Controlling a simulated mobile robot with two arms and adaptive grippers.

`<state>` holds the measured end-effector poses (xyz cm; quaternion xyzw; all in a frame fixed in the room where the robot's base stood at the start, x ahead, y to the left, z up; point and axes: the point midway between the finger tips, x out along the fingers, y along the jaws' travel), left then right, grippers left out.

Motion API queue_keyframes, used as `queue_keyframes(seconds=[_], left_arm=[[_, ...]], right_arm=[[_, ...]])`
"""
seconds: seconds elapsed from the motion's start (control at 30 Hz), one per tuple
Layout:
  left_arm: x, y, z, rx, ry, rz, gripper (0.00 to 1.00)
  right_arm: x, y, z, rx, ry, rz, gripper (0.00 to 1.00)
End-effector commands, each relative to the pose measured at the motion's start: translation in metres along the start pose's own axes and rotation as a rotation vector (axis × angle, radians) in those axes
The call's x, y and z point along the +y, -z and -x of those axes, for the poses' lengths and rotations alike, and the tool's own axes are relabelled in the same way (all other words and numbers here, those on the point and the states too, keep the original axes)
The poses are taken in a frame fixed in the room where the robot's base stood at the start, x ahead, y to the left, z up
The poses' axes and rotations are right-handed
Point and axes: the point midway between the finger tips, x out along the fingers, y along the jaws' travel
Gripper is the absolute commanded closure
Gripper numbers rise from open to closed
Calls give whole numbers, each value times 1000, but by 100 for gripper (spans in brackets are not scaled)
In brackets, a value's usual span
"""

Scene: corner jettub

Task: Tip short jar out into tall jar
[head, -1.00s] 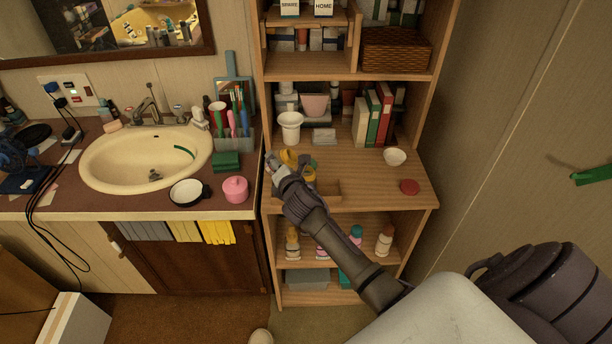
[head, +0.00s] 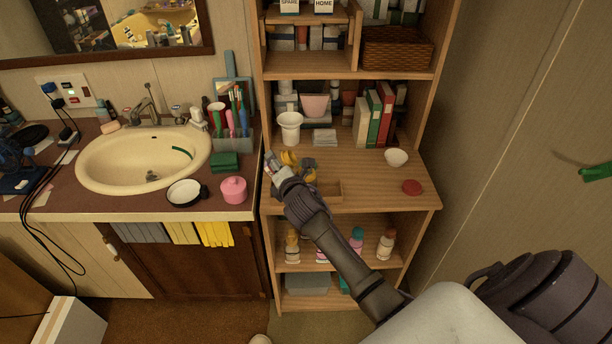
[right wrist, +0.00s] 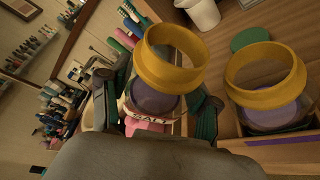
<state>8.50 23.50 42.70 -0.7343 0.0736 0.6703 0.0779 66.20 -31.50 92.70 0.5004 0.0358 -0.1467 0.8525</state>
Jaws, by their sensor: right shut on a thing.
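In the right wrist view, my right gripper (right wrist: 153,106) is shut on a jar (right wrist: 157,98) with a wide yellow rim and a label reading SALT. This jar is open and tilted, with something purple visible through its mouth. A second open jar (right wrist: 267,78) with a similar yellow rim and purple inside stands to its right, in a wooden tray. The jars are side by side and look apart. Their heights are hard to compare. In the head view, my right gripper (head: 275,166) is at the shelf's left edge, beside the small yellow rims. My left gripper is not in view.
The wooden tray (head: 329,191) sits on the shelf board. A white vase (head: 290,128), white bowl (head: 396,157) and red disc (head: 411,187) stand around it. A pink pot (head: 233,189) and the sink (head: 145,158) are left. The board's right half is mostly clear.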

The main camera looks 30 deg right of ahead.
Motion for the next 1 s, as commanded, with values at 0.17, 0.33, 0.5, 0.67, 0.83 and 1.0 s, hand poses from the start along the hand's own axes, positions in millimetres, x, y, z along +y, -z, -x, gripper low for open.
queue_keyframes(seconds=[0.17,0.33,0.5,0.67,0.83,1.0], left_arm=[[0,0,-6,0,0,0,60],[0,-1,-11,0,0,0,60],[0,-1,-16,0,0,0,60],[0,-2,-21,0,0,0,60],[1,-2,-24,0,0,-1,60],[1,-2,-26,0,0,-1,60]], right_arm=[[-2,1,0,-1,-11,-24,79],[-2,1,-1,-1,-20,-44,79],[-3,2,-1,0,-29,-66,79],[-4,3,-1,-1,-38,-85,79],[-3,2,-1,-1,-46,-107,79],[-2,1,-1,-1,-55,-128,79]])
